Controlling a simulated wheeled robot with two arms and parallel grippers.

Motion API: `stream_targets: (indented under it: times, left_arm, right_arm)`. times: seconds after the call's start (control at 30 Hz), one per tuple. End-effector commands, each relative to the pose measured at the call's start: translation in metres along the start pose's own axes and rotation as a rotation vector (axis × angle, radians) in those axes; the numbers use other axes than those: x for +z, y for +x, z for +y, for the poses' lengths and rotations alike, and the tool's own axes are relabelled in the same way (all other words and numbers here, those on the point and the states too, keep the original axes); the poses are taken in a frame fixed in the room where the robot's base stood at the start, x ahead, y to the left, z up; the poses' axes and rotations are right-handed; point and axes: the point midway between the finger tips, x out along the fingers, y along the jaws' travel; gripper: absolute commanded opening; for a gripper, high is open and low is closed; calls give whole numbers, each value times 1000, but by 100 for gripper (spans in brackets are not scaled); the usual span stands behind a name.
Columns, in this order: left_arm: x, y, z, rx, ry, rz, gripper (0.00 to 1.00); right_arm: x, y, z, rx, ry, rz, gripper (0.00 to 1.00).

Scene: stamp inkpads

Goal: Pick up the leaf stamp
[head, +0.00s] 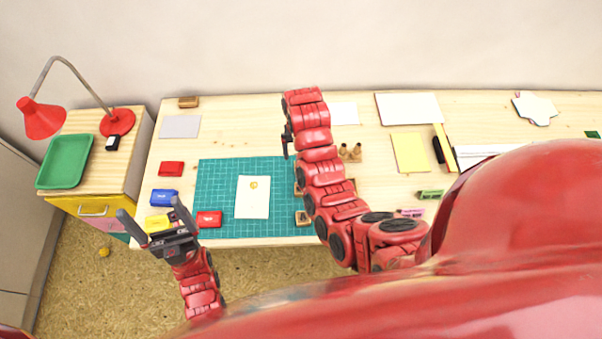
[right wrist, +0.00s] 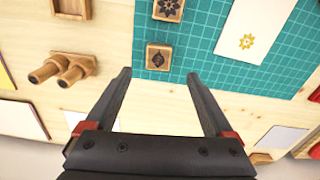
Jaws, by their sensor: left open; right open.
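The leaf stamp (right wrist: 158,57) is a small wooden block with a dark leaf design on its upward face. In the right wrist view it lies at the edge of the teal mat, just beyond my right fingertips and between their lines. My right gripper (right wrist: 158,76) is open and empty. My left gripper (head: 150,209) is open and empty by the table's front left corner, near the yellow inkpad (head: 158,224).
A flower-patterned stamp (right wrist: 168,8) lies beyond the leaf stamp. Wooden pegs (right wrist: 62,70) stand left of it. A white card (head: 252,202) with a yellow sun lies on the mat (head: 215,180). Red (head: 209,219) and blue (head: 164,197) inkpads lie at the left.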

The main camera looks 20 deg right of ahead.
Motion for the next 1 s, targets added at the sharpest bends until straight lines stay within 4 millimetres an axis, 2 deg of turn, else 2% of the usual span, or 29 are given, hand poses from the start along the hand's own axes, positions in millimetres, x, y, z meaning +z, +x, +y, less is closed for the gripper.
stream_targets:
  times: [0.1, 0.27, 0.37, 0.53, 0.7, 1.0]
  left_arm:
    - [-1, 3, 0, 0, 0, 1, 94]
    - [-1, 6, 0, 0, 0, 1, 94]
    - [-2, 14, -1, 0, 0, 1, 94]
    - [-5, 30, -2, 0, 0, 1, 94]
    - [-6, 35, -2, 0, 0, 1, 94]
    - [-6, 36, -2, 0, 0, 1, 94]
  right_arm:
    - [2, 15, 0, 0, -1, -7, 88]
    - [0, 21, 0, 0, 1, -1, 88]
    - [1, 26, 2, 0, 2, -4, 88]
    - [2, 45, 4, 1, 0, -6, 88]
    - [1, 63, 3, 0, 0, -5, 88]
    - [0, 72, 3, -1, 1, 1, 88]
